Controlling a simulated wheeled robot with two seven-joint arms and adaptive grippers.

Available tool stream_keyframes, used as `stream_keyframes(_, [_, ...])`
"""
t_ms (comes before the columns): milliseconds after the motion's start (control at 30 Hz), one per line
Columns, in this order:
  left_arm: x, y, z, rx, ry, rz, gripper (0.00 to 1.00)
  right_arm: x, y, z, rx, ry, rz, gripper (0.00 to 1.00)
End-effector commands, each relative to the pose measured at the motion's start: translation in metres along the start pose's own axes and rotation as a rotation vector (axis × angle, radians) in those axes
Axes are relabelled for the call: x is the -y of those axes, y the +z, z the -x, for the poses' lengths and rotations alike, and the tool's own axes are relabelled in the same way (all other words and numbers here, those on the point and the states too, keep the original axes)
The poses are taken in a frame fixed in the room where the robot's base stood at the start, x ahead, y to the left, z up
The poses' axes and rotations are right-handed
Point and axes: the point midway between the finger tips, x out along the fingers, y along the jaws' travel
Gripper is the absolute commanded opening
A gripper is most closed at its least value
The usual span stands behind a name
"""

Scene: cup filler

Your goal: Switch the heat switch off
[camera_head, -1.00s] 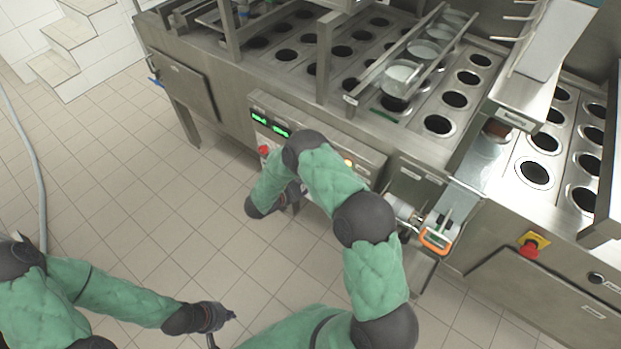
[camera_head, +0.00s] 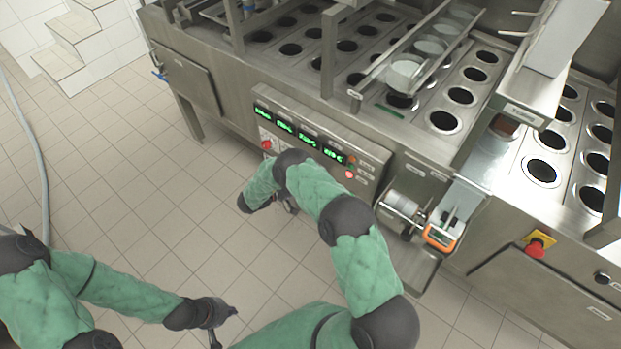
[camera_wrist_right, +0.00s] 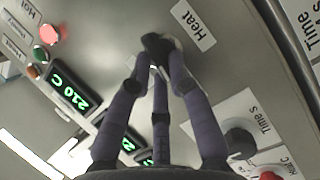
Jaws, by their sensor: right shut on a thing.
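The heat switch is mostly hidden behind the fingertips of my right gripper in the right wrist view, beside the white "Heat" label (camera_wrist_right: 193,25). The right gripper (camera_wrist_right: 160,48) has its fingers drawn together there, shut on the switch. In the head view this gripper (camera_head: 290,205) is partly hidden by my own arm, low in front of the control panel (camera_head: 318,127). My left gripper (camera_head: 228,322) is open and empty over the floor at the lower left, far from the panel.
Green displays (camera_wrist_right: 70,92) and a lit pink lamp (camera_wrist_right: 50,34) sit on the panel. A dark "Time S" knob (camera_wrist_right: 238,140) and a red button (camera_wrist_right: 268,175) are near the fingers. A roller unit with an orange frame (camera_head: 440,238) juts out right of the panel.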

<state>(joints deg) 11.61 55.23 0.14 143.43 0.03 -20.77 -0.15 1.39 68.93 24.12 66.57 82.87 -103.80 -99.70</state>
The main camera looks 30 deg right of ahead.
Motion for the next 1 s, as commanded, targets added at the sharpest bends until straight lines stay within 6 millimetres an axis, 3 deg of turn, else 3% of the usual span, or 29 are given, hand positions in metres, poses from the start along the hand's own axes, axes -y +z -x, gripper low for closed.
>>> stream_keyframes(400, [0.0042, -0.0005, -0.0118, 0.000, 0.000, 0.000, 0.00, 0.0054, -0.0002, 0.0006, -0.003, 0.074, 0.186, 0.00])
stream_keyframes(967, [0.0046, -0.0006, -0.0128, 0.000, 0.000, 0.000, 0.00, 0.0050, -0.0005, 0.0008, -0.004, 0.086, 0.216, 0.00])
stream_keyframes(1000, [0.0046, -0.0006, -0.0128, 0.000, 0.000, 0.000, 0.00, 0.0050, -0.0005, 0.0008, -0.004, 0.086, 0.216, 0.23])
